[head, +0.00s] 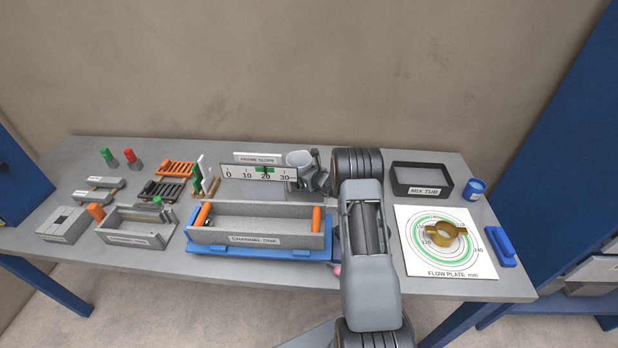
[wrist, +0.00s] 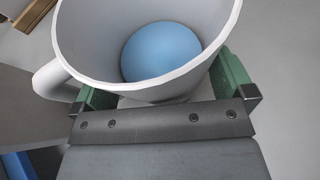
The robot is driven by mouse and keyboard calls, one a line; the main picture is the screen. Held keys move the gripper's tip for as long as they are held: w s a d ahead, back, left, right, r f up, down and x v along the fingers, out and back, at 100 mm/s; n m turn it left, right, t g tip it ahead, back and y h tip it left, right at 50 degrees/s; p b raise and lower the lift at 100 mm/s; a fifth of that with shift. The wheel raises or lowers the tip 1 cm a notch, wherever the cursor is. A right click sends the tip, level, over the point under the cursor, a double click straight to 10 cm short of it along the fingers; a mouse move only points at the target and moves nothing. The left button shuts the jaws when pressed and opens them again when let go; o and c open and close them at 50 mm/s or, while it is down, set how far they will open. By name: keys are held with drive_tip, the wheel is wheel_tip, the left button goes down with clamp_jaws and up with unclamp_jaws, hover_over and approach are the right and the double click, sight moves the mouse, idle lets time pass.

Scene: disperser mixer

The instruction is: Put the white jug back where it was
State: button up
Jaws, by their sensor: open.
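The white jug (head: 299,157) stands at the back of the table, just right of the slope scale board, partly hidden by it and by my gripper. In the wrist view the jug (wrist: 85,40) fills the top, with its handle at the left and a round blue surface inside. My gripper (head: 318,180) is at the jug. In the wrist view the green fingers of my gripper (wrist: 165,92) are open, one on each side of the jug. I cannot tell whether they touch it.
A scale board (head: 262,172) and the channel one trough (head: 262,224) are close by on the left. The mix tub (head: 420,190), flow plate (head: 420,262), brass ring (head: 441,236), blue cup (head: 474,189) and blue block (head: 499,247) are right of my arm.

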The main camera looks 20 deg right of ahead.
drive_tip(key=shift+s+d+r+b, duration=0.15)
drive_tip(key=shift+s+r+b, duration=0.1)
drive_tip(key=shift+s+b, duration=0.1)
drive_tip(key=b+v, duration=0.2)
drive_tip(key=v, duration=0.9)
drive_tip(key=shift+s, duration=0.1)
drive_tip(key=s+a+r+n+g+y, duration=0.1)
drive_tip(key=s+a+r+n+g, duration=0.2)
drive_tip(key=s+a+r+n, duration=0.5)
drive_tip(key=s+a+r+n+g+y, duration=0.1)
drive_tip(key=s+a+r+n+g, duration=0.2)
drive_tip(key=a+r+n, duration=0.6)
drive_tip(key=s+a+n+g+h, duration=0.1)
drive_tip(key=s+n+h, duration=0.4)
drive_tip(key=s+n, duration=1.1)
drive_tip(key=shift+s+a+g+h, duration=0.2)
drive_tip(key=shift+g+h, duration=0.1)
drive_tip(key=shift+g, duration=0.3)
